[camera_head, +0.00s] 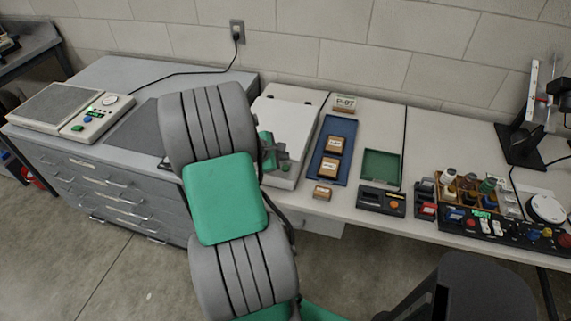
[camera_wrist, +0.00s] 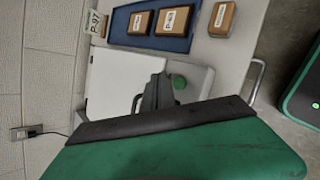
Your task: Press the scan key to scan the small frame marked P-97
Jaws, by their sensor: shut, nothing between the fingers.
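The scanner is a white flatbed with its lid (camera_head: 292,112) down; its lid also shows in the wrist view (camera_wrist: 112,82). A round green key (camera_head: 284,168) sits on its front strip, and the key shows in the wrist view (camera_wrist: 179,81). My gripper (camera_wrist: 160,78) is shut and empty, its tips over the scanner's front strip beside the green key. Contact cannot be told. A P-97 card (camera_head: 344,102) stands at the back. Anything under the lid is hidden.
Another small wooden frame (camera_head: 322,192) lies on the table in front of the blue tray. A green tray (camera_head: 381,165) and a dark device (camera_head: 382,199) are to the right. A bottle rack and control panel (camera_head: 500,229) stand farther right. A grey cabinet (camera_head: 135,75) is at left.

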